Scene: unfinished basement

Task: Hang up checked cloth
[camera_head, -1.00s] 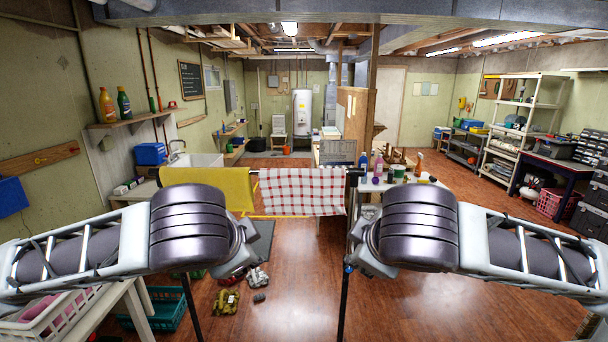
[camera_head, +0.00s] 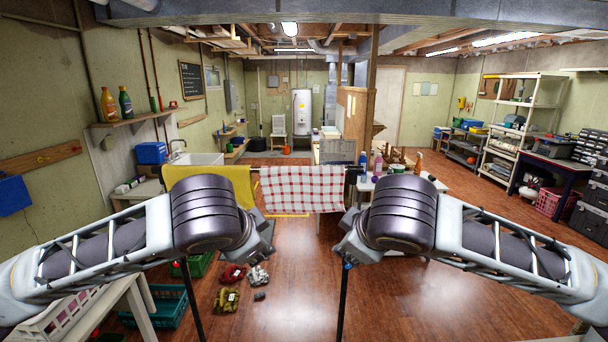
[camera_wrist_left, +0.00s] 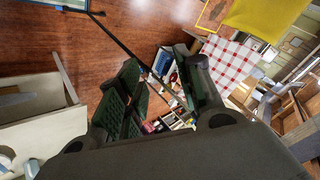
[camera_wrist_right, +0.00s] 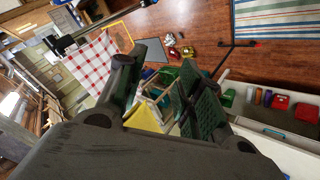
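The red-and-white checked cloth (camera_head: 302,192) hangs over a dark horizontal rail (camera_head: 352,170), spread out and facing me. It also shows in the left wrist view (camera_wrist_left: 228,62) and the right wrist view (camera_wrist_right: 92,65). A yellow cloth (camera_head: 228,182) hangs beside it on the left. My left gripper (camera_wrist_left: 160,60) is open, with nothing between its fingers. My right gripper (camera_wrist_right: 172,58) is also open and empty. Both are on the near side of the cloth, apart from it; their fingertips are hidden in the head view.
A cluttered table (camera_head: 395,186) stands right of the rail. Bagged items (camera_head: 228,300) and a teal crate (camera_head: 165,305) are on the floor at lower left. A dark thin post (camera_head: 343,305) rises between my arms. Open wooden floor (camera_head: 450,270) lies at right.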

